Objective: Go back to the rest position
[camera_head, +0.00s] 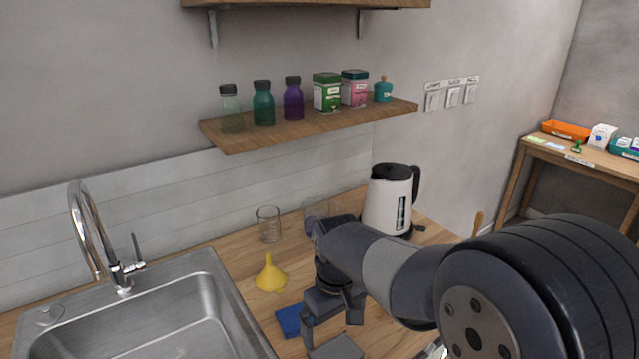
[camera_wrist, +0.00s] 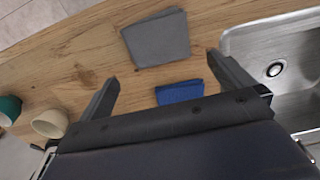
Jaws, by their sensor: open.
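My gripper (camera_wrist: 160,90) is open in the wrist view, with its two fingers wide apart and nothing between them. It points down over the wooden counter (camera_wrist: 85,70). A folded grey cloth (camera_wrist: 157,39) and a folded blue cloth (camera_wrist: 180,92) lie on the counter beyond and below the fingers. In the head view, my arm reaches in from the right. The blue cloth (camera_head: 290,320) and the grey cloth (camera_head: 337,348) lie close by the gripper there, partly hidden by it.
A sink (camera_head: 150,310) with a tall tap (camera_head: 95,235) is on the left. A yellow funnel (camera_head: 270,275), a glass beaker (camera_head: 268,224) and a kettle (camera_head: 388,200) stand on the counter. A shelf (camera_head: 310,126) holds bottles and tins. A side table (camera_head: 580,155) stands at right.

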